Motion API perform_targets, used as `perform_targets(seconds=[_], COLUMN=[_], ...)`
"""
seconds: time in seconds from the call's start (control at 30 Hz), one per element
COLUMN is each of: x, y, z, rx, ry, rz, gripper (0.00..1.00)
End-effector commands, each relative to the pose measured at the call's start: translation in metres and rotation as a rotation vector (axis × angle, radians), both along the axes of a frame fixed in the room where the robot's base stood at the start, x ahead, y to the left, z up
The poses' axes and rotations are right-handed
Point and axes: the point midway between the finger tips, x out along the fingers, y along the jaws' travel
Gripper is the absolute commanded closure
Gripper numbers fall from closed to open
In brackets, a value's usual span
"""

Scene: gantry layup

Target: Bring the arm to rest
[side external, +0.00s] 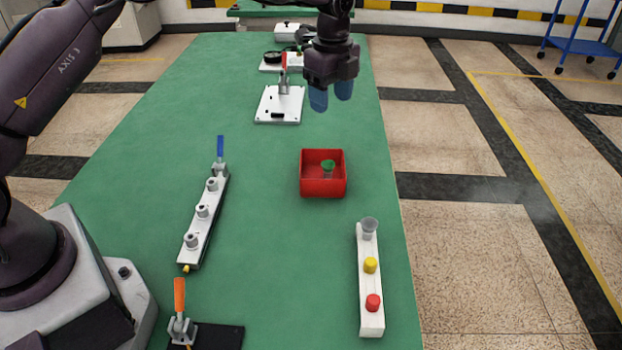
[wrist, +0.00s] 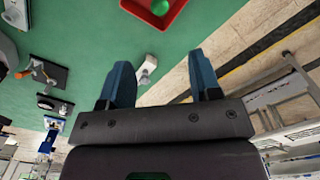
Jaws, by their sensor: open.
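My gripper (side external: 332,97) is in the air over the far right part of the green table, beyond the red bin. Its blue fingers are apart with nothing between them, as the wrist view (wrist: 160,85) also shows. My arm reaches in from the left and top of the side view. The red bin (side external: 323,188) stands on the table, nearer the camera than the gripper, and holds a small piece with a green top (side external: 328,164). In the wrist view the bin (wrist: 178,14) is at the top edge, with the green top (wrist: 160,7) inside.
A white rack (side external: 365,290) with grey, yellow and red-topped pieces stands at the right table edge. A grey valve bar (side external: 203,225) with a blue lever is left of centre. An orange-handled clamp (side external: 181,315) is near. A white plate with a red-handled clamp (side external: 280,104) is beyond.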

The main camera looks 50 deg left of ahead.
Motion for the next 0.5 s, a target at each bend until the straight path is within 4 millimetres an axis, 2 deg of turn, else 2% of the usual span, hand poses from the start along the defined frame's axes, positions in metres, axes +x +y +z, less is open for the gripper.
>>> perform_targets(seconds=[0.1,0.23,0.37,0.5], x=[0.000,-0.019,-0.046,-0.079], y=[-0.001,-0.003,-0.003,-0.002], z=[-0.003,-0.021,-0.006,0.022], rx=[-0.004,-0.002,0.007,0.010], ry=[-0.006,0.039,0.040,0.015], rz=[0.116,0.315,0.530,0.742], gripper=[0.42,0.42,0.42,0.42])
